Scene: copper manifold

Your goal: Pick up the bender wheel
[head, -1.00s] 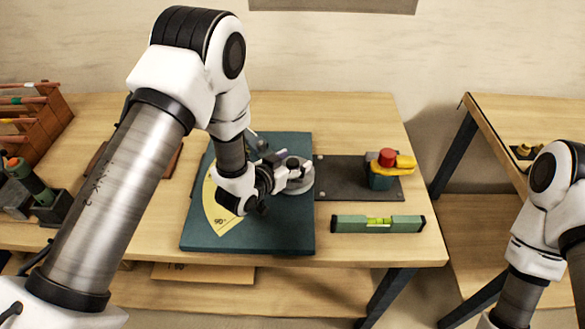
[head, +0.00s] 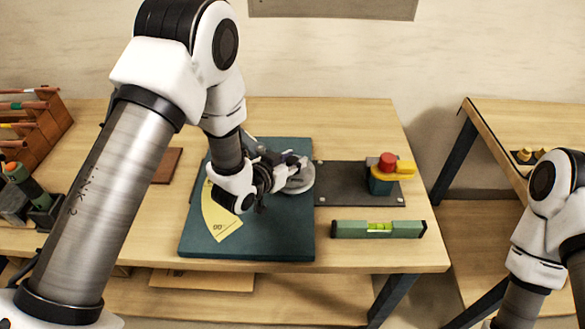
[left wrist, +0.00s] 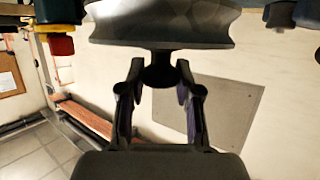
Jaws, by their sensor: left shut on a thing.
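The bender wheel (head: 299,184) is a grey metal disc on the right part of the dark teal bender plate (head: 275,235). In the left wrist view the wheel (left wrist: 165,22) fills the top, with its grooved rim and a black knob (left wrist: 160,70) on it. My left gripper (head: 294,163) reaches in from the left over the wheel. In the left wrist view the left gripper's fingers (left wrist: 160,88) are on both sides of the knob, shut on it. I cannot tell whether the wheel is clear of the plate. My right gripper is out of view.
A dark metal strip (head: 340,184) runs right from the plate to a red-topped block with a yellow part (head: 388,172). A green spirit level (head: 379,229) lies in front. Tool holders (head: 35,125) stand at the left. A second table (head: 497,127) is at the right.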

